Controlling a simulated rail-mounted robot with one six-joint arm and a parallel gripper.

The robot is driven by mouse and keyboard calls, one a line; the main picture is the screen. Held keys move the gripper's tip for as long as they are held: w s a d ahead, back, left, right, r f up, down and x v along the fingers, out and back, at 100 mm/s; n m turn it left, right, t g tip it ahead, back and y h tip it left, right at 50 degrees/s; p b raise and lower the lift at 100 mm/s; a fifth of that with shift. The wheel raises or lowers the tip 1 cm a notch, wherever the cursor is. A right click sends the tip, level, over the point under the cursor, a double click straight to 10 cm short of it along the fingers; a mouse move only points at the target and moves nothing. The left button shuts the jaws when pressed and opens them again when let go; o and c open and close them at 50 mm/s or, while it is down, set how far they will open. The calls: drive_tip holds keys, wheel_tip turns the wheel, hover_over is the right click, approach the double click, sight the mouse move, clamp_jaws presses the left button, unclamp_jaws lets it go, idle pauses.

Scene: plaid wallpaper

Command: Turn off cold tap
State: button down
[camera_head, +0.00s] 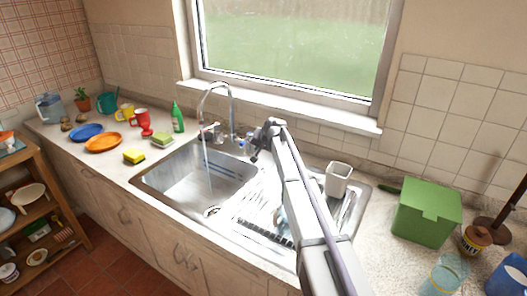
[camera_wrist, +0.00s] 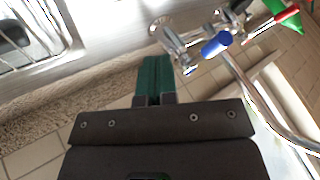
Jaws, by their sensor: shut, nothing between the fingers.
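The chrome faucet (camera_head: 231,103) stands behind the sink, and a stream of water falls from its spout into the left basin (camera_head: 190,187). The cold tap's blue-marked handle (camera_head: 241,143) is at the faucet's right side. In the wrist view the blue handle (camera_wrist: 216,44) is on a chrome valve, with the red-marked hot handle (camera_wrist: 287,14) beyond it. My gripper (camera_head: 253,158) is just right of the cold tap in the head view. In the wrist view its green fingers (camera_wrist: 156,62) are together and empty, beside the blue handle with a small gap.
A white cup (camera_head: 338,179) stands on the drainer right of my arm. A green box (camera_head: 428,212) sits farther right. A green bottle (camera_head: 177,117) and sponges (camera_head: 134,156) are left of the sink. The window sill (camera_head: 290,108) runs behind the faucet.

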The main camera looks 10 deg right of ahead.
sight(242, 143)
drive_tip(key=w+a+p, duration=0.1)
drive_tip(key=w+a, duration=0.1)
drive_tip(key=a, duration=0.1)
drive_tip(key=shift+w+a+r+p, duration=0.2)
drive_tip(key=shift+a+p, duration=0.05)
drive_tip(key=shift+p, duration=0.1)
drive_tip(key=shift+w+a, duration=0.25)
drive_tip(key=shift+a, duration=0.45)
drive_tip(key=shift+w+a, duration=0.2)
drive_tip(key=shift+a, duration=0.45)
